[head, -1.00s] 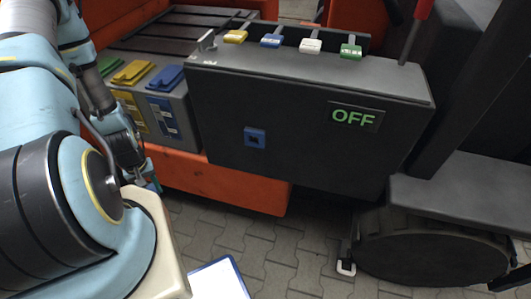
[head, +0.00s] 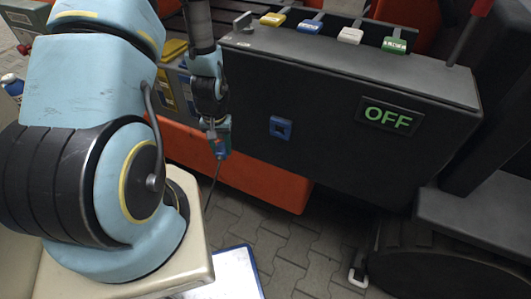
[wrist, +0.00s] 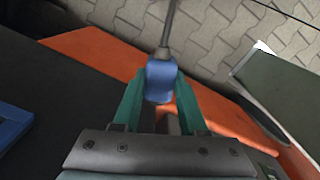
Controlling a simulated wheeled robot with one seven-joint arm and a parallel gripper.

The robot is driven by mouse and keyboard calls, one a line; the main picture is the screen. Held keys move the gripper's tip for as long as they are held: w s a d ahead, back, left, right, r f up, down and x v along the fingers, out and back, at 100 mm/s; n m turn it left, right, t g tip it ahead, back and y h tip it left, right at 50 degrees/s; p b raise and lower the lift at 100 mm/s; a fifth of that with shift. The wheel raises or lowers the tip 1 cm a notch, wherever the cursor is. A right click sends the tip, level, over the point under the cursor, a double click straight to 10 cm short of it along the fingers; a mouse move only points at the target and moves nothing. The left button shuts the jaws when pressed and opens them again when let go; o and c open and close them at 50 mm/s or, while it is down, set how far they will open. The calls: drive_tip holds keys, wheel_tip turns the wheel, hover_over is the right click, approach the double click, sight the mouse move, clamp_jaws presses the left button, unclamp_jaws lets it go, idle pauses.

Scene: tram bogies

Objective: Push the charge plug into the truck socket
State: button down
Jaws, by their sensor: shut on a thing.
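The truck socket (head: 281,127) is a small blue square with a dark centre on the dark front panel of the truck. Its blue edge also shows at the left of the wrist view (wrist: 13,124). My gripper (head: 220,146) is to the left of the socket and slightly lower, apart from it. In the wrist view, its two green fingers (wrist: 160,78) are shut on the blue charge plug (wrist: 161,84). A grey cable (wrist: 168,28) runs from the plug and hangs down in the head view. The plug's front end is hidden.
A lit OFF sign (head: 388,118) is on the panel, right of the socket. Coloured levers (head: 350,35) line its top. An orange body (head: 258,178) runs below. A white clipboard (head: 222,276) lies on the paved floor (head: 265,230). A dark wheel is at lower right.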

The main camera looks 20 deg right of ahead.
drive_tip(key=s+d+r+m+b, duration=0.3)
drive_tip(key=s+d+r, duration=0.3)
drive_tip(key=s+d, duration=0.4)
drive_tip(key=shift+d+r+m, duration=0.4)
drive_tip(key=shift+d+m, duration=0.1)
drive_tip(key=shift+m, duration=0.4)
drive_tip(key=shift+w+d, duration=0.1)
drive_tip(key=shift+w+d+p, duration=0.85)
drive_tip(key=shift+w+d, duration=1.05)
drive_tip(key=shift+w, duration=0.15)
drive_tip(key=shift+w+d, duration=0.3)
drive_tip(key=shift+w, duration=0.05)
drive_tip(key=shift+c, duration=1.8)
unclamp_jaws()
